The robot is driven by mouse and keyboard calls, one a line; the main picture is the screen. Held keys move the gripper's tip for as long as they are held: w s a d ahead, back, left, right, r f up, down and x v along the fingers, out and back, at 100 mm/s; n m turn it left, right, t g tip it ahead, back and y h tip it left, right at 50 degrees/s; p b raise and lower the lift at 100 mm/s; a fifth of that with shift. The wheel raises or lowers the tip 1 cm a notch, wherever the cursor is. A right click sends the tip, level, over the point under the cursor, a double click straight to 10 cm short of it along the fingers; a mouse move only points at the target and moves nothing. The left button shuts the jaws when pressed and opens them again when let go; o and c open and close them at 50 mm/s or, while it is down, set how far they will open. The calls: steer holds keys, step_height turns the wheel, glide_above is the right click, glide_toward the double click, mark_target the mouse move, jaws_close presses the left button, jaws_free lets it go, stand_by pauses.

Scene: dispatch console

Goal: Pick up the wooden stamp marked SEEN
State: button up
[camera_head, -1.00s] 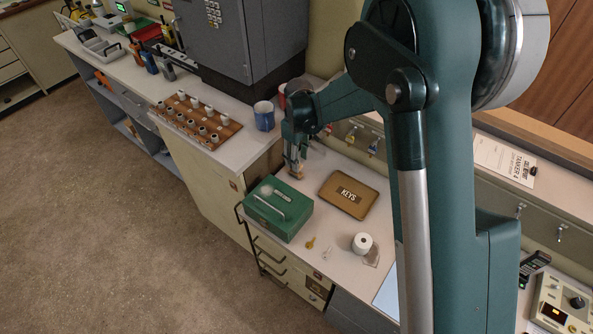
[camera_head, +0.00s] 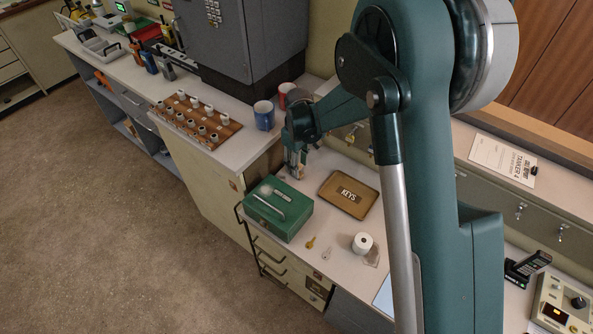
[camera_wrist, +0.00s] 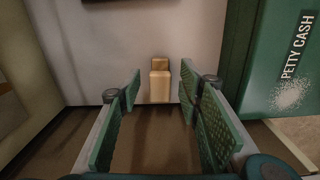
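A small light wooden block with a narrower back part, which looks like the stamp (camera_wrist: 160,85), stands on the pale desk surface in the wrist view. It lies between the two green finger pads of my gripper (camera_wrist: 160,92), a little ahead of them, with a gap on both sides. My gripper is open and empty. No SEEN marking can be read from here. In the head view my gripper (camera_head: 296,171) is low over the desk behind the green cash box, and the stamp is mostly hidden by the fingers.
The green petty cash box (camera_wrist: 270,60) stands close on the right in the wrist view; it also shows in the head view (camera_head: 277,222). A brown KEYS tray (camera_head: 348,206), a white roll (camera_head: 362,243) and blue mug (camera_head: 264,116) are near.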

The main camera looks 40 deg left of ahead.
steer(key=shift+a+f, duration=0.1)
steer(key=shift+f, duration=1.95)
steer(key=shift+c, duration=0.3)
steer(key=c, duration=0.9)
